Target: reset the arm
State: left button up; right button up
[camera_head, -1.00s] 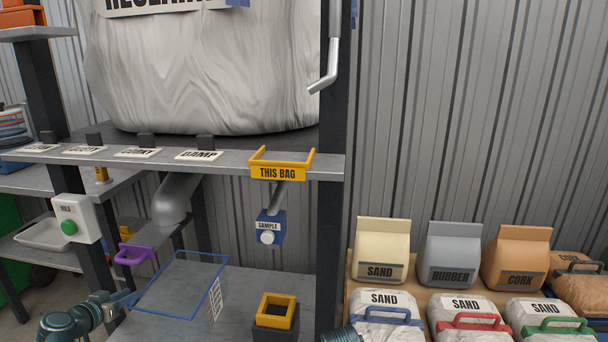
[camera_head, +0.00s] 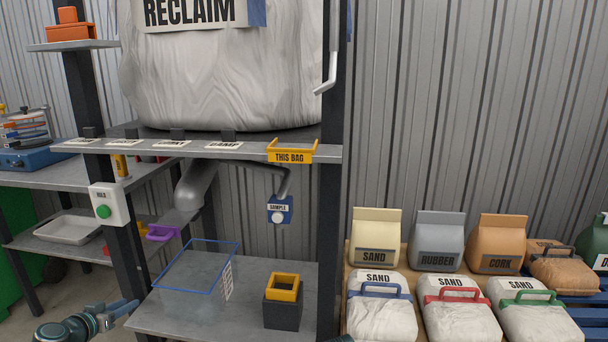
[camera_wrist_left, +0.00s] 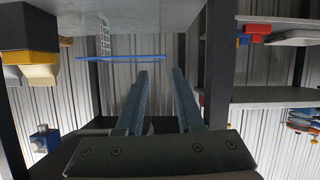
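My left gripper (camera_head: 128,307) is at the lower left in the head view, beside the left edge of the grey lower shelf (camera_head: 190,322). In the left wrist view its two fingers (camera_wrist_left: 159,72) stand apart with nothing between them. A clear bin with a blue rim (camera_head: 237,258) stands on that shelf, right of the gripper. Its blue rim also shows past the fingers in the left wrist view (camera_wrist_left: 120,58).
A dark block with a yellow top (camera_head: 282,315) stands on the lower shelf. A white box with a green button (camera_head: 107,205) is on the left post. A large RECLAIM bag (camera_head: 215,80) sits above. Several sand bags (camera_head: 382,318) fill the lower right.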

pick_arm(q)
jog(key=d+f+m+g+h, duration=0.2)
jog(key=d+f+g, duration=0.2)
jog(key=d, duration=1)
jog(key=d+f+m+g+h, duration=0.1)
jog(key=d+f+g+h, duration=0.3)
jog(key=d, duration=1.1)
jog(key=s+d+f+m+g+y, duration=0.1)
jog(key=s+d+f+g+y, duration=0.25)
jog(key=s+d, duration=0.45)
jog(key=s+d+f+g+y, duration=0.2)
jog(key=s+d+y, duration=0.3)
jog(key=s+d, duration=0.35)
notch_tip(320, 180, up, 33)
jog(key=p, duration=3.2)
jog(key=shift+f+p, duration=0.15)
jog(key=shift+p, duration=0.15)
